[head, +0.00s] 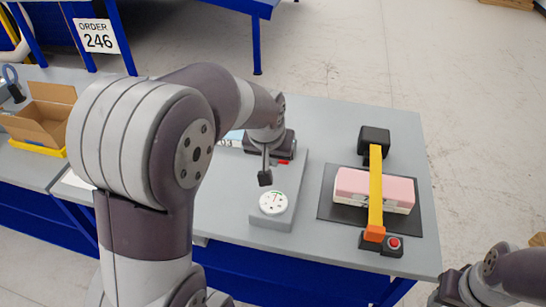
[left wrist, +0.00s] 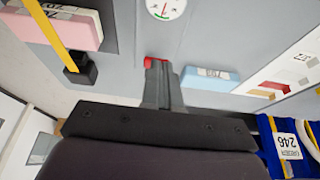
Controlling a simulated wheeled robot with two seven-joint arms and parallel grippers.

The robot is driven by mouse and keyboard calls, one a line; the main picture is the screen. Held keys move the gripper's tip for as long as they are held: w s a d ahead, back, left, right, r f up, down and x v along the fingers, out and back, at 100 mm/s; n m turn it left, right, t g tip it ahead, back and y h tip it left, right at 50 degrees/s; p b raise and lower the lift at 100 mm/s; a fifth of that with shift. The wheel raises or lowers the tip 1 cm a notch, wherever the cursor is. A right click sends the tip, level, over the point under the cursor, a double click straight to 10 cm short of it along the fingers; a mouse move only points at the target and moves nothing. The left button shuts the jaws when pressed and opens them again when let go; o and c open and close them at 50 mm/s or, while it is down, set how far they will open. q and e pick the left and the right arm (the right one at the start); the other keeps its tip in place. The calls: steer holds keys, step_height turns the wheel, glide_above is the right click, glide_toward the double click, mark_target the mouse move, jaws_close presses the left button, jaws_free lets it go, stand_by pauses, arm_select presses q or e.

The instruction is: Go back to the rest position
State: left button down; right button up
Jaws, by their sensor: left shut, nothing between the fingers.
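My left gripper (head: 265,178) hangs above the grey table, pointing down, just behind the round white dial gauge (head: 273,203). It is shut and empty; its closed fingers (left wrist: 157,75) also show in the left wrist view, with a red patch at their tips. The pink and white foam block (head: 373,190) lies on a dark mat (head: 328,208) to the right, under a yellow bar (head: 376,165). The foam also shows in the left wrist view (left wrist: 85,32). Part of my right arm shows at the lower right of the head view; its fingers are out of frame.
A red button (head: 393,243) sits by the bar's orange front end (head: 374,234). A black block (head: 374,140) stands at its back end. An open cardboard box (head: 45,118) stands at the far left. The table (head: 330,120) is clear between gauge and mat.

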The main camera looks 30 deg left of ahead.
stand_by(0.4)
arm_select(q)
steer(key=s+d+f+m+g, duration=0.1)
steer(key=s+d+f, duration=0.2)
steer(key=s, duration=0.3)
steer(key=s+d+f+m+g+h, duration=0.1)
steer(key=s+d+f, duration=0.2)
steer(key=s, duration=0.3)
steer(key=shift+s+f+m+g, duration=0.25)
steer(key=shift+f+m+g, duration=0.15)
steer(key=shift+f, duration=0.45)
